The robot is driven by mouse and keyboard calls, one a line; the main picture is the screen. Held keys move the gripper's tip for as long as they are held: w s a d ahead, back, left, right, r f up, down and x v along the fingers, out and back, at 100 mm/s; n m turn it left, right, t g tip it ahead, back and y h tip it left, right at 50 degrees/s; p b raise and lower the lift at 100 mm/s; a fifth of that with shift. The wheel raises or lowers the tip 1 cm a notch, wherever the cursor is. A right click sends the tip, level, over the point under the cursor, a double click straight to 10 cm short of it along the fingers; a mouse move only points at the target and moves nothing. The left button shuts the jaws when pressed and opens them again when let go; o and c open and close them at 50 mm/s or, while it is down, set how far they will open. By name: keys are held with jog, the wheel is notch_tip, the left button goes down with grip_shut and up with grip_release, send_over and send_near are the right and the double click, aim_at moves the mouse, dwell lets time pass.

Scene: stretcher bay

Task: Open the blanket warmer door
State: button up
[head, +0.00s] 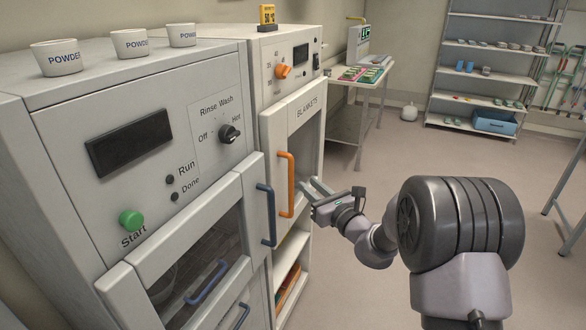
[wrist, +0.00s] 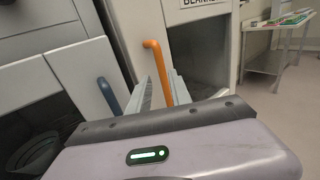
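In the wrist view the orange handle (wrist: 160,68) shows between my two fingers. My gripper (head: 308,188) is open, with its fingertips close to the handle from the right. It also shows in the wrist view (wrist: 163,85), with one finger on each side of the handle. I cannot tell whether either finger touches it.
A washer (head: 75,112) with a green Start button and blue handles (head: 265,215) stands at left, beside the warmer. Powder cups (head: 57,57) sit on it. A side table (head: 375,84) and a shelf rack (head: 490,68) stand behind.

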jog(key=b+x, duration=0.1)
jog(key=x, duration=1)
grip_shut()
jog(key=shift+d, duration=0.1)
dwell(0.9)
